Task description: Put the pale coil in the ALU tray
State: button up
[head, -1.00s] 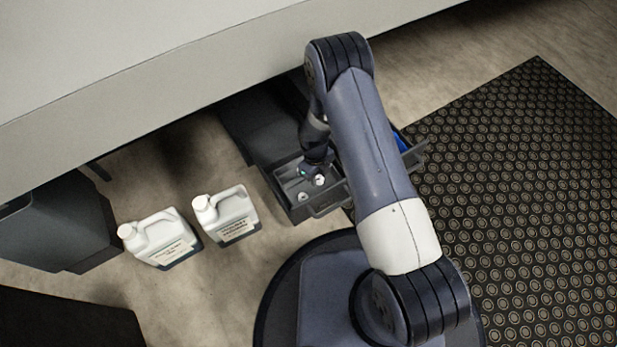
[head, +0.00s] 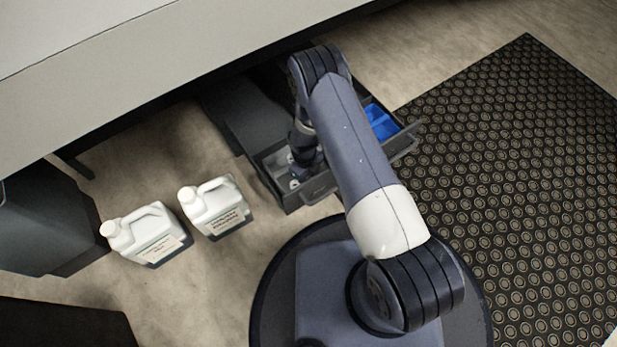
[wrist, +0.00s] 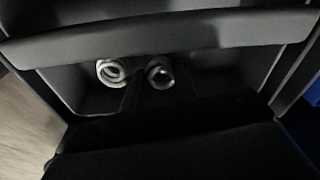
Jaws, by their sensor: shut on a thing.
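My gripper (head: 303,166) reaches down into the grey compartment of an open drawer (head: 318,187). It is shut on a small pale ring-shaped coil (wrist: 160,73), which shows beside the dark fingers in the wrist view. My gripper and wrist hide that coil in the head view. A second pale coil (wrist: 112,71) lies just left of it, apart from the fingers; it also shows in the head view (head: 294,184). Both look alike in this dim light. I can read no ALU label, so I cannot tell which tray is that one.
A blue bin (head: 380,122) sits in the drawer's right part, partly behind my arm. Two white jugs (head: 150,236) and (head: 217,208) stand on the floor to the left. A large pale surface (head: 150,70) overhangs the drawer. A dark studded mat (head: 510,190) covers the right floor.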

jog(key=shift+f, duration=0.15)
jog(key=o, duration=0.7)
jog(key=shift+c, duration=0.2)
notch_tip(320, 180, up, 12)
jog(key=a+p, duration=0.1)
jog(key=p, duration=0.3)
jog(key=shift+w+p, duration=0.35)
jog(key=shift+w, duration=0.1)
